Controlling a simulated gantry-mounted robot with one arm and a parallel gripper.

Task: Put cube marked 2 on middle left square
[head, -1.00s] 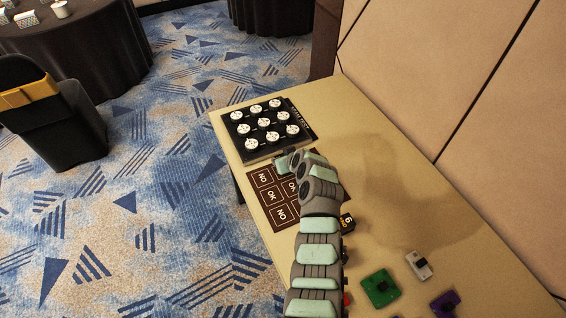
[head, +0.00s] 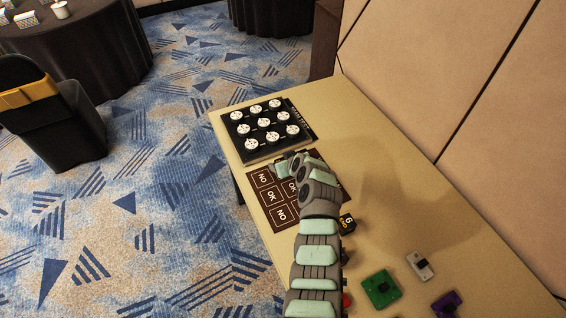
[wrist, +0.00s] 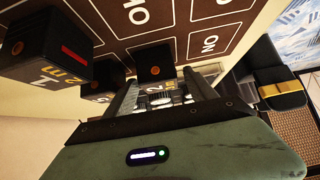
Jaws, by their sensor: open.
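A dark cube with an orange dot (wrist: 154,62) and a yellow-and-white marking on its lower face, which looks like a 2, sits between and just beyond the fingertips of my gripper (wrist: 161,82) in the wrist view. My gripper is open; contact with the cube cannot be made out. The brown mat (wrist: 168,20) with OK and NO squares lies above it in that view. In the head view, the mat (head: 283,216) is partly covered by my arm, which hides its right squares and the fingertips.
A dark cube marked 6 (head: 347,224) stands right of my arm. Another dark cube (wrist: 45,48) is large at the left of the wrist view. A black board with white discs (head: 265,128) lies beyond the mat. Green (head: 381,288), white and purple blocks lie near. The table's right side is clear.

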